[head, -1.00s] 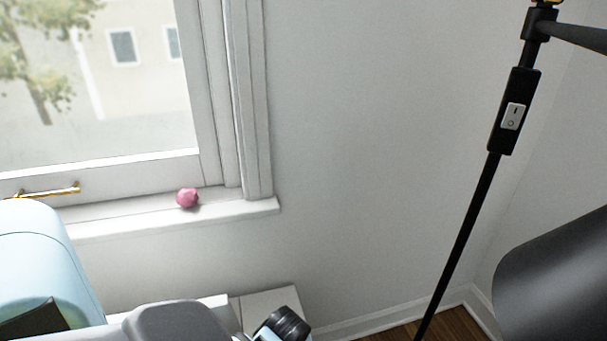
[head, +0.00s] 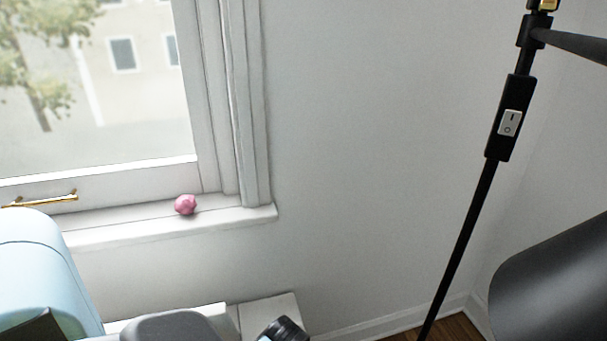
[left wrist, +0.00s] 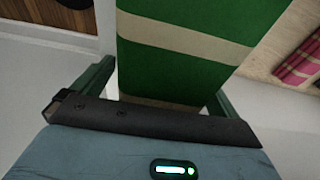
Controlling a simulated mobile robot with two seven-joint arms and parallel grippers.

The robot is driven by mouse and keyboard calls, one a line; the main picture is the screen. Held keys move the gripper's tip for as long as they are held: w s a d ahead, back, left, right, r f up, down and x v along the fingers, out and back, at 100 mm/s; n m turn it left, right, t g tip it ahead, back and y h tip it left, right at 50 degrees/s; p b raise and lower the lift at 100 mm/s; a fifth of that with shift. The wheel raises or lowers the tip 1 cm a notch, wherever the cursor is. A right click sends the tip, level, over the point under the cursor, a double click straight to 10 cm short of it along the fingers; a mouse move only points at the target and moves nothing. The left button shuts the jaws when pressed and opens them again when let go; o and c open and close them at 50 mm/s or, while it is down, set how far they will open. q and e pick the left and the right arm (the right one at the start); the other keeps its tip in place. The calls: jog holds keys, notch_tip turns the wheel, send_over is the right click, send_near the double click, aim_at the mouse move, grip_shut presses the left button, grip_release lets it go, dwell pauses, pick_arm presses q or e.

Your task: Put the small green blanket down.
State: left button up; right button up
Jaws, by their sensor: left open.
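The small green blanket (left wrist: 185,65) with beige stripes fills the upper middle of the left wrist view. It looks like a flat folded block. My left gripper (left wrist: 160,88) is open, with one finger on either side of the blanket's near end. I cannot tell whether either finger touches it. The blanket does not show in the head view. My right gripper is in neither view.
In the head view, a pink object (head: 185,205) sits on the white windowsill (head: 150,228). A black lamp pole (head: 465,230) stands right of it. In the left wrist view, pink patterned cloth (left wrist: 298,62) lies at the right, with pale floor around.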

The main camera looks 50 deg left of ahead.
pick_arm(q)
jog(key=r+p, duration=0.1)
jog(key=r, duration=0.2)
jog(key=r+p, duration=0.1)
jog(key=r, duration=0.3)
jog(key=d+r+p, duration=0.1)
jog(key=r, duration=0.3)
jog(key=shift+s+d+r, duration=0.1)
jog(key=shift+s+r, duration=0.05)
jog(key=shift+s+d+r, duration=0.1)
jog(key=shift+r, duration=0.35)
